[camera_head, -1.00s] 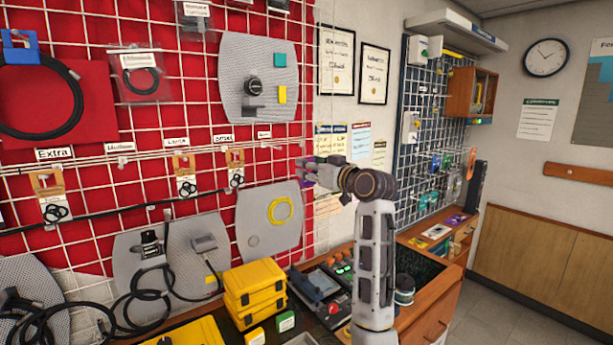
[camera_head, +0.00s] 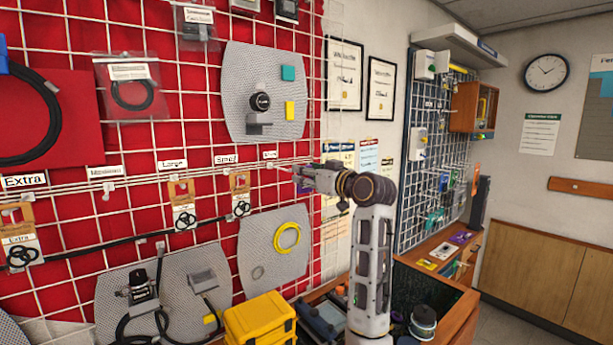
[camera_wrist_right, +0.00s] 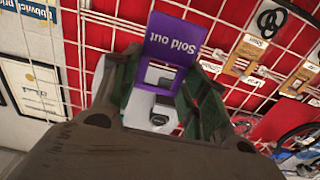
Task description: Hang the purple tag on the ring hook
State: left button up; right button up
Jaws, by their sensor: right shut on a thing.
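My right gripper (camera_head: 304,173) is shut on the purple tag (camera_wrist_right: 174,40), which reads "Sold out" in the right wrist view. In the head view the tag is mostly hidden by the fingers; only a sliver of purple (camera_head: 304,190) shows. A hook (camera_head: 277,166) with a small white label above it, too small to read surely, is on the red-backed wire grid just left of my fingertips. I cannot tell whether tag and hook touch. My left gripper is not in view.
Hooks to the left bear ring packets, under labels "Small" (camera_head: 226,159), "Large" (camera_head: 173,164) and "Extra" (camera_head: 24,181). A grey panel with a yellow ring (camera_head: 287,238) hangs below my gripper. A yellow case (camera_head: 258,318) stands beneath. Framed certificates (camera_head: 345,75) hang behind.

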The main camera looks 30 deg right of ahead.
aim_at(291, 170)
jog(key=shift+s, duration=0.1)
jog(key=shift+w, duration=0.35)
jog(key=shift+w+a+f+p, duration=0.1)
jog(key=shift+w+a+p, duration=0.1)
jog(key=shift+w, duration=1.1)
jog(key=shift+w+a+f+p, duration=0.1)
jog(key=shift+w+a+p, duration=0.1)
jog(key=shift+w, duration=1.05)
jog(key=shift+w+a+f+p, duration=0.1)
jog(key=shift+w+a+p, duration=0.1)
jog(key=shift+w, duration=1.1)
jog(key=shift+w+a+f, duration=0.1)
jog(key=shift+w+f, duration=0.3)
jog(key=shift+w, duration=0.35)
jog(key=o, duration=1)
jog(key=shift+s, duration=0.15)
